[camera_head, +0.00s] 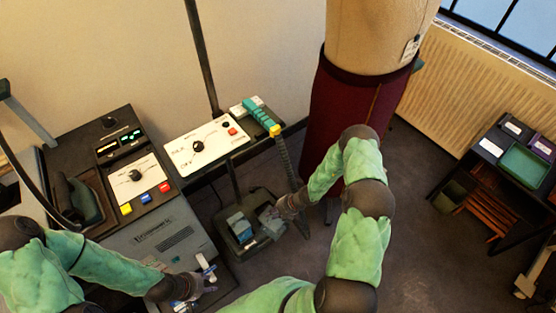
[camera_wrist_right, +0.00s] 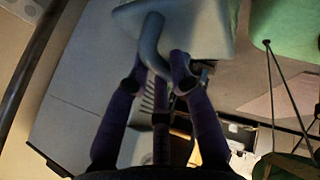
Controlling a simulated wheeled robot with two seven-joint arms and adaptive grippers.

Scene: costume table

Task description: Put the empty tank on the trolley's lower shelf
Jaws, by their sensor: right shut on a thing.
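My right gripper (camera_head: 284,207) is shut on the curved handle of a grey-blue tank (camera_head: 270,220), low beside the dark trolley. In the right wrist view the two fingers (camera_wrist_right: 158,75) close around the handle, and the tank's pale body (camera_wrist_right: 190,25) lies beyond it. A second blue-grey block-like thing (camera_head: 238,224) stands on the trolley's dark lower shelf (camera_head: 246,250), left of the held tank. I cannot tell whether the held tank touches the shelf. My left gripper (camera_head: 196,286) is at the front of the grey machine, its fingers too small to read.
The grey machine (camera_head: 150,235) with coloured buttons stands at left. A white control panel (camera_head: 205,142) lies above the trolley's shelf. A dress form in a maroon skirt (camera_head: 340,110) stands just behind my right arm. A dark table with a green tray (camera_head: 524,166) is at far right.

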